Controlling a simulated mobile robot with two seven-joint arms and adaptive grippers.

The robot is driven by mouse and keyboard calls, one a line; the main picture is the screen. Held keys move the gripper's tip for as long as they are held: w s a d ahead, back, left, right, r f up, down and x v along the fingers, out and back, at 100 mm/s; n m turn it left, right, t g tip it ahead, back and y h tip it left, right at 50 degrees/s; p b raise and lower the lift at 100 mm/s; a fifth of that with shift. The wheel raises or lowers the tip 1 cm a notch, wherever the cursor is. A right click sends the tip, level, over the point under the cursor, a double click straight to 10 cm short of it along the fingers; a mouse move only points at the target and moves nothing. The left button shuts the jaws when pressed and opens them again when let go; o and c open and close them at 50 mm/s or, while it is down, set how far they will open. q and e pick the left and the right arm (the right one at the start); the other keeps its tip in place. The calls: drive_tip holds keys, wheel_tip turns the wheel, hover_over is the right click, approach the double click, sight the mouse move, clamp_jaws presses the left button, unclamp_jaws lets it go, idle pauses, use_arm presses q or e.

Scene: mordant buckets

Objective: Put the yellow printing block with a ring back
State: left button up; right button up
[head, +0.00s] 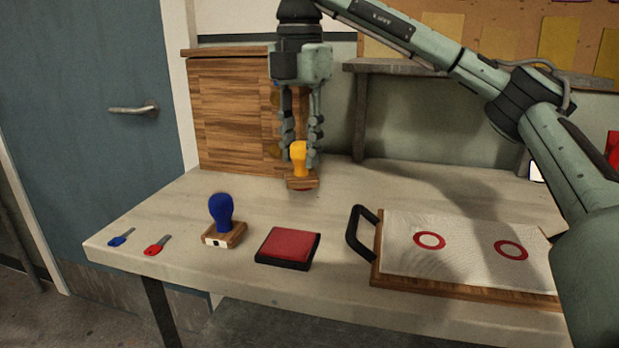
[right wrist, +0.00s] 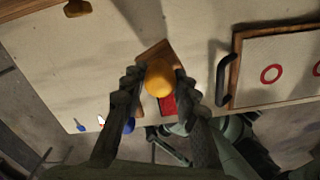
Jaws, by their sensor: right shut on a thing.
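The yellow printing block (head: 299,158) has a yellow knob handle on a wooden base with a red underside. My right gripper (head: 302,150) is shut on its handle and holds it upright, seemingly a little above the table toward the back. The yellow handle also shows in the right wrist view (right wrist: 159,78) between the fingers. The ring on its underside cannot be made out. A blue-handled printing block (head: 221,215) stands at the front left of the table. A red ink pad (head: 288,246) in a black tray lies to its right. My left gripper is not in view.
A wooden board (head: 376,274) with a black handle (head: 359,232) bears a white cloth (head: 470,250) with two red rings. A blue key (head: 121,238) and a red key (head: 157,246) lie at the left. A wooden cabinet (head: 228,110) stands behind. The table's middle is clear.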

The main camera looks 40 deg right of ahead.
sight(309, 174)
drive_tip(key=shift+s+d+f, duration=0.4)
drive_tip(key=shift+d+f, duration=0.05)
drive_tip(key=shift+d, duration=0.15)
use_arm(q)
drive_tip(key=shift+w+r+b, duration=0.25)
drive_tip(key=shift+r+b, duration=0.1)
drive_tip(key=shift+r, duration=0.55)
use_arm(e)
drive_tip(key=shift+f, duration=1.95)
drive_tip(key=shift+f, duration=0.15)
drive_tip(key=o, duration=0.9)
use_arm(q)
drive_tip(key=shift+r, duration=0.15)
